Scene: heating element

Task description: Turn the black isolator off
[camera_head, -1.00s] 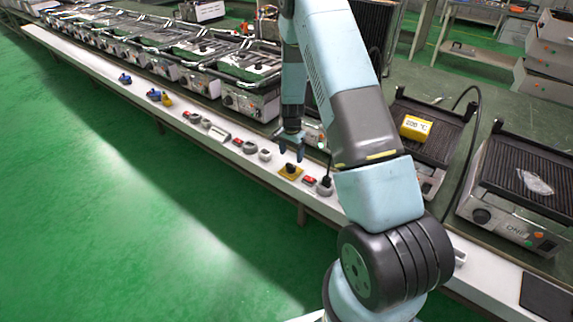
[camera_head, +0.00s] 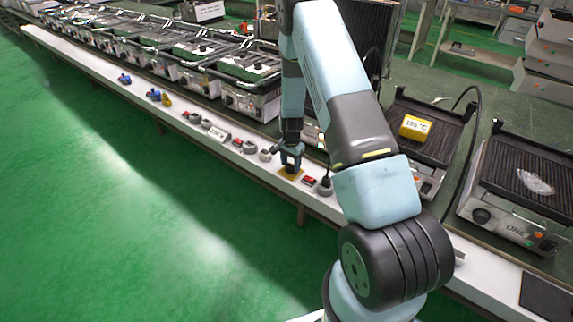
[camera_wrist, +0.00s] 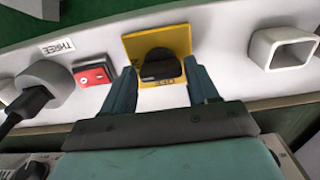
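The black isolator is a black rotary knob (camera_wrist: 160,66) on a yellow square plate (camera_wrist: 178,38), set on the white rail. In the head view the yellow plate (camera_head: 291,174) shows under my gripper (camera_head: 290,158), which hides most of the knob. In the wrist view my gripper (camera_wrist: 161,76) is open, with one finger on each side of the knob. Small gaps seem to show between fingers and knob; I cannot tell if either touches.
A red switch (camera_wrist: 94,76) and a grey socket with a black plug (camera_wrist: 45,88) sit left of the plate in the wrist view. An empty white socket frame (camera_wrist: 284,47) is on the right. A yellow temperature display (camera_head: 415,127) stands on a grill.

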